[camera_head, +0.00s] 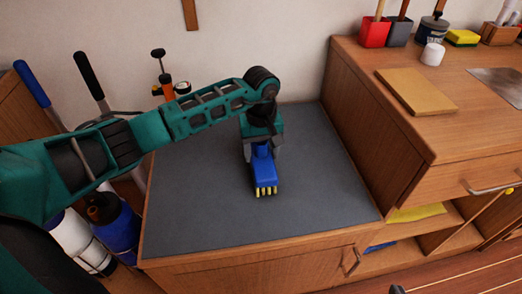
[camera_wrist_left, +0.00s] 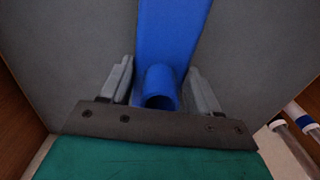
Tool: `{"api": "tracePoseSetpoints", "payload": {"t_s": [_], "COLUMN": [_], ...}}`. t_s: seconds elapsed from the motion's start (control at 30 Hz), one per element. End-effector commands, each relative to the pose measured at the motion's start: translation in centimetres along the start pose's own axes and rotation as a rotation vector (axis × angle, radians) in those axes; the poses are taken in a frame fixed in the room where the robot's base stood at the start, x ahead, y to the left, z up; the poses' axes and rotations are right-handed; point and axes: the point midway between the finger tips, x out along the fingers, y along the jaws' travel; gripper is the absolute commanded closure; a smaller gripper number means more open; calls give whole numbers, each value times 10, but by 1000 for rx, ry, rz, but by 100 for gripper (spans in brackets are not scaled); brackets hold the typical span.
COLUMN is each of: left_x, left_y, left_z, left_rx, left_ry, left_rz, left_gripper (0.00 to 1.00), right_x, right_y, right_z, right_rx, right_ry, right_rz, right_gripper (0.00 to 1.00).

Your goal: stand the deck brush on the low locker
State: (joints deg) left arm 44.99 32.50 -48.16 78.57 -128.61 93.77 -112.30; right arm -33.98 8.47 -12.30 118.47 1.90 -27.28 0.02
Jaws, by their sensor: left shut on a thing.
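The deck brush (camera_head: 264,168) is blue with yellow bristles, which point down in the head view. My left gripper (camera_head: 262,146) is shut on it from above, over the middle of the low locker's grey top (camera_head: 195,200). I cannot tell whether the bristles touch the top. In the left wrist view, the brush's blue block and round socket (camera_wrist_left: 160,85) lie between the two grey fingers of the left gripper (camera_wrist_left: 160,70). The gripper hides part of the brush in the head view.
A taller wooden cabinet (camera_head: 372,125) borders the locker's right side, with a tan board (camera_head: 416,91) and red and grey holders on top. Blue and white bottles (camera_head: 115,232) and long handles stand at the left. The grey top around the brush is clear.

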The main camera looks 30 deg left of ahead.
Motion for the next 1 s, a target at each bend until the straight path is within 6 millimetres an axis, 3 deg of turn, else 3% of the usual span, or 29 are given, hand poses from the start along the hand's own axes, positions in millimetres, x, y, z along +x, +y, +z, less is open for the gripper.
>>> {"api": "tracePoseSetpoints", "payload": {"t_s": [0.23,0.27,0.5,0.83,1.0], "left_x": [4,2,2,-3,-32], "left_y": [0,0,0,0,0], "left_z": [-1,0,0,0,-1], "left_rx": [0,0,0,0,0], "left_ry": [2,1,0,-1,4], "left_rz": [1,0,0,0,2], "left_gripper": [72,36,13,13,13], "right_x": [3,2,2,-2,-5], "right_y": [0,0,0,1,1], "right_z": [4,3,3,-1,-6], "right_rx": [0,0,-1,-7,-7], "right_ry": [0,-1,-1,-3,-2], "right_rz": [0,0,0,0,0], "right_gripper": [100,100,100,100,100]}}
